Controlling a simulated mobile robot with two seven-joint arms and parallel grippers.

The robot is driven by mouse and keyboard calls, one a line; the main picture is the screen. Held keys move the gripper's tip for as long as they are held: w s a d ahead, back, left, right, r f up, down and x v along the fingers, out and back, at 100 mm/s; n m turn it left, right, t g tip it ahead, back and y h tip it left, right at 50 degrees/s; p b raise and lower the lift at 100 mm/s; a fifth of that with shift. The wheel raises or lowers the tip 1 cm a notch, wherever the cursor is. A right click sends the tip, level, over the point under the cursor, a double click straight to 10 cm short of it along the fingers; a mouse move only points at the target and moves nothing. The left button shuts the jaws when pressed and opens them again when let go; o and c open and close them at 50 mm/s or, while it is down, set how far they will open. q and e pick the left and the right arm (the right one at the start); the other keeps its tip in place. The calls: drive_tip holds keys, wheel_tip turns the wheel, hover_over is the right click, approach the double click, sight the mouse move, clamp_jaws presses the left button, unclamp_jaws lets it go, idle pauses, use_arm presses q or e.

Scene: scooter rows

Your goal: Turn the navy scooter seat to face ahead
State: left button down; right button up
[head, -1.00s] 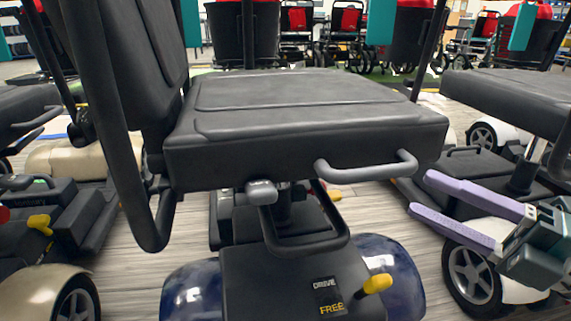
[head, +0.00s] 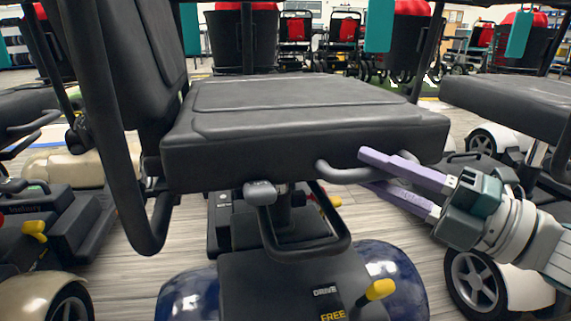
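The navy scooter's black seat cushion (head: 290,140) is in the middle, with its backrest (head: 135,60) on the left, so the seat faces right. A grey handle (head: 338,175) curves out from the cushion's near right side. A grey lever knob (head: 260,192) is under the cushion. The shiny navy fenders (head: 186,297) flank the black rear cover. My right gripper (head: 362,169) is open at the handle, one purple finger above and one below it. The upper finger hides part of the handle; I cannot tell whether they touch. My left gripper is not in view.
A yellow lever (head: 379,290) stands beside the DRIVE/FREE label. Cream-coloured scooter parts (head: 30,290) are close on the left. Another black seat (head: 510,100) and a white-fendered scooter (head: 515,285) are close on the right. Wheelchairs (head: 340,35) stand behind. Narrow floor strips lie between scooters.

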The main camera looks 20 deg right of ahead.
clamp_jaws()
idle(1.0)
